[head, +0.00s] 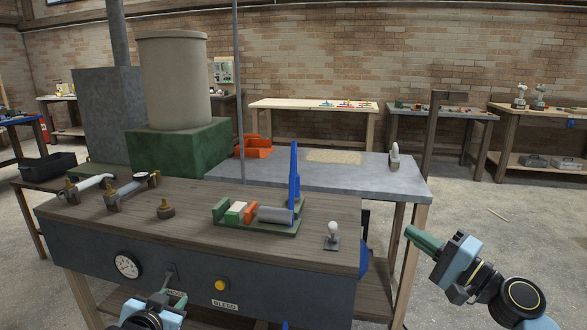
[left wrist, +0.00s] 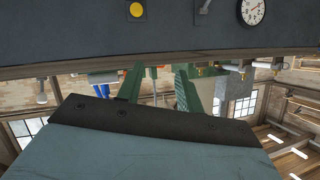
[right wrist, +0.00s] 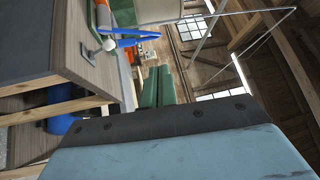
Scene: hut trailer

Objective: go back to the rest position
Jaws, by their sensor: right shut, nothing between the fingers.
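My left gripper (head: 172,299) is at the bottom edge of the head view, low in front of the bench's dark front panel (head: 80,252). In the left wrist view its two green fingers (left wrist: 160,88) stand apart with nothing seen between them. My right gripper (head: 424,242) is in the free space to the right of the bench. Its green fingers (right wrist: 158,86) lie together in the right wrist view, with nothing held. Most of the left arm is out of the head view.
The wooden bench top (head: 190,215) carries valve fittings (head: 166,210), a green tray (head: 260,228) with blocks and a tall blue piece (head: 294,172), and a small lever switch (head: 332,236). A grey table (head: 370,177) stands behind. Open floor (head: 500,225) lies to the right.

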